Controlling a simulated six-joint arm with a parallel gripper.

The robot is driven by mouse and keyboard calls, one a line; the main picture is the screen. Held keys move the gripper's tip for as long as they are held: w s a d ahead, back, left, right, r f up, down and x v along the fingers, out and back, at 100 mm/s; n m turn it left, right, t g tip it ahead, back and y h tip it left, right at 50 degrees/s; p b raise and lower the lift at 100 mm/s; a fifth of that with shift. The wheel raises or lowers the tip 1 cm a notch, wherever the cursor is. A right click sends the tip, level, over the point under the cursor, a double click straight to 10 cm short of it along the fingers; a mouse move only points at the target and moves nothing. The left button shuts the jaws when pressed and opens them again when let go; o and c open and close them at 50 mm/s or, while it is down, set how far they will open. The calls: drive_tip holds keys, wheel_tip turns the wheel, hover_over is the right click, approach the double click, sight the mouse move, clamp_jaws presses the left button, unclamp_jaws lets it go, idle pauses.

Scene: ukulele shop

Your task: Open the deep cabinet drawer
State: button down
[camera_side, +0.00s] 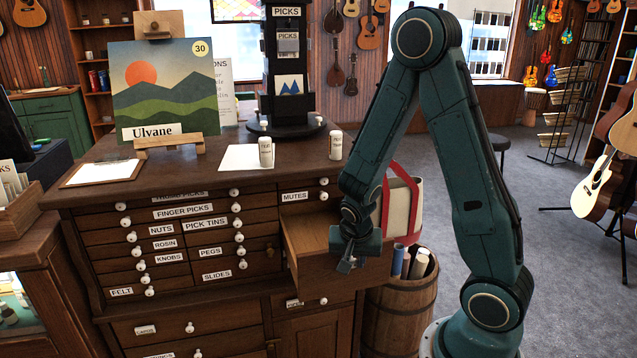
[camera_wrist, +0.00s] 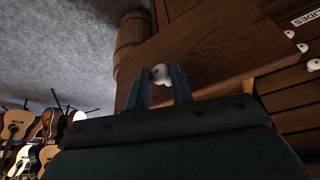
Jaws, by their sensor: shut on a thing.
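The deep drawer (camera_side: 309,238) stands pulled out from the right side of the wooden cabinet (camera_side: 190,311), below the drawer labelled MUTES. Its inside shows from above and looks empty where visible. My gripper (camera_side: 345,266) is at the drawer's front face. In the wrist view my gripper (camera_wrist: 162,84) has its two fingers closed around the white round knob (camera_wrist: 160,72) on the drawer front (camera_wrist: 205,50). In the side view the knob is hidden by my gripper.
A wooden barrel (camera_side: 402,308) with rolled papers stands right of the drawer, close to it. A red and white tote bag (camera_side: 402,205) is behind. White bottles (camera_side: 266,152) and an Ulvane picture (camera_side: 165,90) stand on the cabinet top. Guitars (camera_wrist: 18,124) stand farther off on open floor.

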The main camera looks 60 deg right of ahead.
drive_tip(key=c, duration=1.5)
unclamp_jaws()
drive_tip(key=shift+r, duration=0.1)
drive_tip(key=shift+v, duration=6.8)
drive_tip(key=shift+a, duration=0.1)
drive_tip(key=shift+s+a, duration=0.1)
drive_tip(key=shift+s+a+r+n+t+y, duration=0.65)
drive_tip(key=shift+s+a+r+n, duration=0.9)
drive_tip(key=shift+n, duration=0.7)
drive_tip(key=shift+s+a+r+n+t+y, duration=0.7)
drive_tip(key=shift+s+a+r+n, duration=0.6)
drive_tip(key=shift+a+r+n, duration=0.75)
drive_tip(key=shift+s+a+r+n+t+y, duration=0.65)
drive_tip(key=shift+s+a+r+n, duration=0.7)
drive_tip(key=shift+n, duration=1.15)
